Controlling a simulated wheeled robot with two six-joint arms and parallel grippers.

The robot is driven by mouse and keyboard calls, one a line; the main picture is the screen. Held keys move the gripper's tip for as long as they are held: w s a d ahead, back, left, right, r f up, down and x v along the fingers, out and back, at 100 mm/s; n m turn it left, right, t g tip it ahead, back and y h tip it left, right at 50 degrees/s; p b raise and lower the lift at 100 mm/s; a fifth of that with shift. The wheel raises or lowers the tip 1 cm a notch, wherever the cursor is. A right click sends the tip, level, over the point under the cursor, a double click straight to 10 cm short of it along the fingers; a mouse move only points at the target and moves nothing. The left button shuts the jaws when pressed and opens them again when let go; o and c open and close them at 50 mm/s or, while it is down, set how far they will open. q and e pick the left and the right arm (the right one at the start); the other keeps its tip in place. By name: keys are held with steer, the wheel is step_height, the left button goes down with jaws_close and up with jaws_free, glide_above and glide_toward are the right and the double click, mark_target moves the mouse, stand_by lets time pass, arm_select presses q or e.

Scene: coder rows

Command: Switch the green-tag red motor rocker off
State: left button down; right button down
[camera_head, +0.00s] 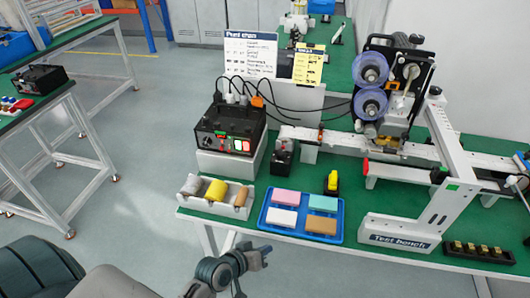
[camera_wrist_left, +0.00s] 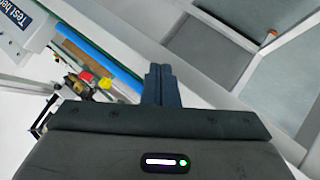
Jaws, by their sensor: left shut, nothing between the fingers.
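A black control box (camera_head: 230,127) stands on a white block at the left of the green-topped bench. Its front carries lit red rockers (camera_head: 241,145) and a small green mark; the tags are too small to read, and I cannot tell the rocker's position. My left gripper (camera_head: 262,253) is in front of the bench's front edge, below and to the right of the box, well apart from it. In the left wrist view its fingers (camera_wrist_left: 160,84) are shut with nothing between them. My right gripper is not in view.
A tray of rolls (camera_head: 214,191) and a blue tray (camera_head: 302,217) with coloured blocks sit near the front edge. A coding machine with blue reels (camera_head: 370,87) and a white frame (camera_head: 440,190) stand at the right. Cables rise behind the box.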

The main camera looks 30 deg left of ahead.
mark_target(246, 147)
arm_select(q)
steer(key=w+a+r+n+t+y, duration=0.25)
steer(key=w+r+n+t, duration=0.25)
steer(key=r+n, duration=0.4)
steer(key=w+a+r+n+t+y, duration=0.25)
steer(key=w+r+n+t, duration=0.35)
steer(key=r, duration=0.5)
steer(key=s+a+r+n+g+y, duration=0.15)
steer(key=a+n+g+y, duration=0.25)
steer(key=a+n+y, duration=0.55)
steer(key=shift+s+d+f+n+g+b, duration=0.15)
steer(key=shift+f+n+g, duration=1.05)
steer(key=shift+n, duration=1.4)
steer(key=shift+d+f+n+g+b, duration=0.15)
steer(key=shift+f+n+g, duration=0.6)
steer(key=shift+n+g, duration=1.45)
steer(key=shift+s+d+f+n+g+b, duration=0.15)
steer(key=shift+f+n+g, duration=0.85)
steer(key=shift+n, duration=2.05)
steer(key=shift+w, duration=0.1)
steer(key=shift+w+r, duration=0.1)
steer(key=shift+w, duration=0.05)
